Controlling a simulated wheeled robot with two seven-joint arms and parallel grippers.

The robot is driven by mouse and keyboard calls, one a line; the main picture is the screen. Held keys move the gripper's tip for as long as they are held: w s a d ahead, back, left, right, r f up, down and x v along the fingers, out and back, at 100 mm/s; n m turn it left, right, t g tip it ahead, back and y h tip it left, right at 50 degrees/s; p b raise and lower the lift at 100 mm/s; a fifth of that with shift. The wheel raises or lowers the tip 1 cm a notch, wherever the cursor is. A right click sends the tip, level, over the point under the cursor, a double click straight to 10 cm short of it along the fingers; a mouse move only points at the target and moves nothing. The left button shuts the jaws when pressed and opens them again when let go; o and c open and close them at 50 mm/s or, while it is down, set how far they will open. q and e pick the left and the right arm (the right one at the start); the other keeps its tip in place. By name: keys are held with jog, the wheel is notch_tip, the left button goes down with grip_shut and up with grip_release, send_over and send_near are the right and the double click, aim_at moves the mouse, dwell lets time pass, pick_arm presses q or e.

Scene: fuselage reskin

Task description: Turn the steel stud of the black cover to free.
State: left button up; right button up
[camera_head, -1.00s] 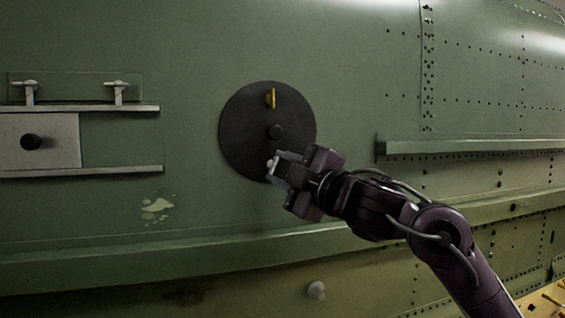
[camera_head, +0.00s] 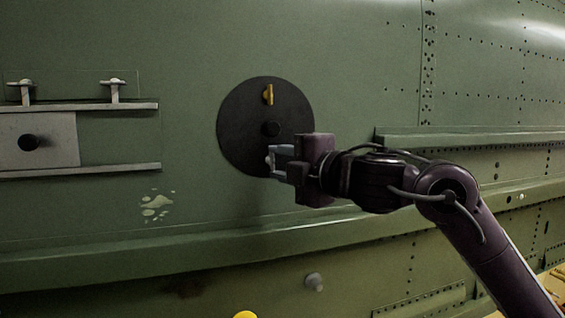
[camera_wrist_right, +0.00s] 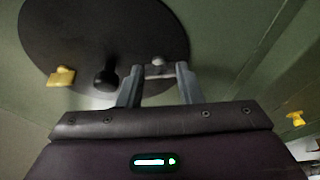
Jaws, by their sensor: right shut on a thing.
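The round black cover (camera_head: 235,125) sits on the green fuselage wall, with a black knob (camera_head: 270,129) at its middle. A yellow stud (camera_head: 268,95) stands upright near its top. My right gripper (camera_head: 271,158) is at the cover's lower edge, shut on the steel stud, whose pale rounded end (camera_wrist_right: 157,63) shows between the fingers in the right wrist view. That view also shows the black knob (camera_wrist_right: 107,76) and the yellow stud (camera_wrist_right: 61,77) to the left of the fingers. The fingers hide part of the steel stud. My left gripper is not in view.
At the left, a grey plate (camera_head: 62,140) with a dark knob sits between two rails, with two T-shaped pins (camera_head: 115,90) above. A green ledge (camera_head: 100,257) runs below the cover. A yellow thing (camera_head: 245,314) shows at the bottom edge.

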jog(key=o, duration=1)
jog(key=shift+s+d+f+b, duration=0.1)
jog(key=shift+s+d+b, duration=0.2)
jog(key=shift+s+b, duration=0.15)
jog(key=b+v, duration=0.3)
jog(key=v, duration=0.3)
jog(key=shift+s+d, duration=0.2)
jog(key=shift+s, duration=0.1)
